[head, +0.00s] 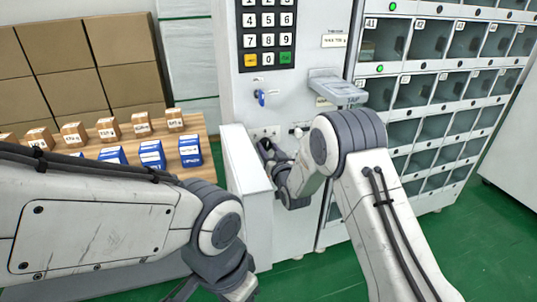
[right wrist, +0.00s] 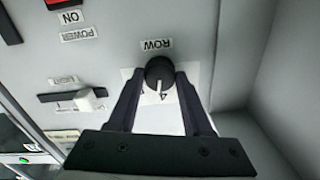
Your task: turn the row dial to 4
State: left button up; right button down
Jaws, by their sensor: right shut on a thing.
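The row dial (right wrist: 160,72) is a round black knob on the grey panel, under an upside-down label reading ROW in the right wrist view. A white mark and a figure 4 show at its lower side. My right gripper (right wrist: 162,80) is shut on the dial, one dark finger on each side. In the head view my right gripper (head: 268,156) reaches the lower front of the machine, and the arm and gripper hide the dial.
A slider with a white handle (right wrist: 90,99) and a red power switch (right wrist: 60,3) are near the dial. A side wall (right wrist: 275,75) stands close by. The keypad (head: 266,32), blue key (head: 261,97) and glass-fronted compartments (head: 405,88) are above and right. Boxes stand on a wooden table (head: 200,172).

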jog(key=shift+n+b, duration=0.55)
jog(key=shift+n, duration=0.55)
jog(key=shift+c, duration=1.6)
grip_release()
jog(key=v, duration=1)
jog(key=shift+s, duration=0.25)
jog(key=shift+d, duration=0.25)
